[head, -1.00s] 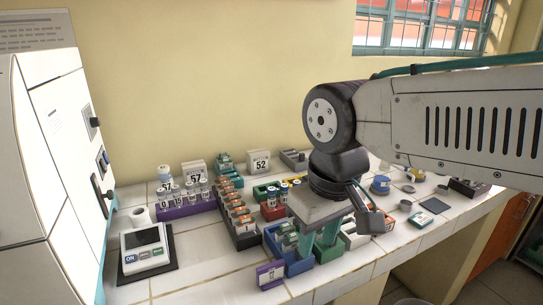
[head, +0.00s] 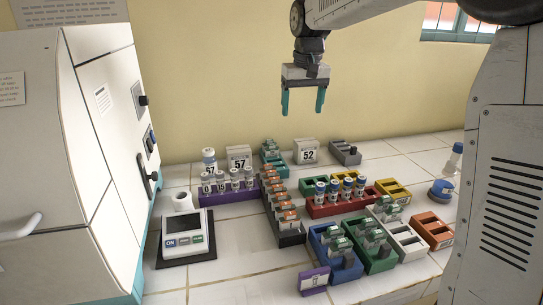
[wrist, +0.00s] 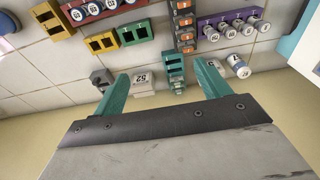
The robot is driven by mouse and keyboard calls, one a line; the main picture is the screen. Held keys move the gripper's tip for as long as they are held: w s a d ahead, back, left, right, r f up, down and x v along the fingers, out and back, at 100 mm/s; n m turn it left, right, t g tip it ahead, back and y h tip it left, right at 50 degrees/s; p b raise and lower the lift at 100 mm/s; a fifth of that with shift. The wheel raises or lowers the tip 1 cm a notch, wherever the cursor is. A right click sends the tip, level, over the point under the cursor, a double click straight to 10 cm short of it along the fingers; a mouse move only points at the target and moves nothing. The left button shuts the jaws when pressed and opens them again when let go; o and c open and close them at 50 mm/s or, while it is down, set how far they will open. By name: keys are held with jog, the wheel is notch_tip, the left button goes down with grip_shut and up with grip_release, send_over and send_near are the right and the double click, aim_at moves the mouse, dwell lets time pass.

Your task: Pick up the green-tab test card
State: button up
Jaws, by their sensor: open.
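Green-tabbed cards show in several places in the head view. Some stand in the blue rack (head: 322,254) at the front, with a green-tab card (head: 341,245) among them. Others are in the green rack (head: 382,262) and the pale rack (head: 412,246) to its right. A small teal rack (head: 274,171) at the back holds a greenish card (head: 270,146); I cannot tell its tab clearly. My gripper (head: 303,107) is open and empty, pointing down high above the back of the bench. In the wrist view, the teal rack (wrist: 175,69) shows between the fingers.
A dark rack of orange-tab cards (head: 289,221) runs along the middle. Vials stand in a purple rack (head: 216,195) and a red rack (head: 313,210). Number blocks 57 (head: 239,158) and 52 (head: 305,151) stand behind. The white incubator (head: 95,110) bounds the left; a scale (head: 186,236) sits before it.

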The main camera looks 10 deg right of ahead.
jog(key=w+f, duration=0.7)
jog(key=w, duration=0.7)
send_over(272, 145)
jog(key=f, duration=1)
jog(key=shift+d+f, duration=0.3)
jog(key=shift+f, duration=0.1)
jog(key=f, duration=0.6)
jog(key=shift+w+a, duration=0.25)
jog(key=shift+w, duration=0.05)
jog(key=c, duration=1)
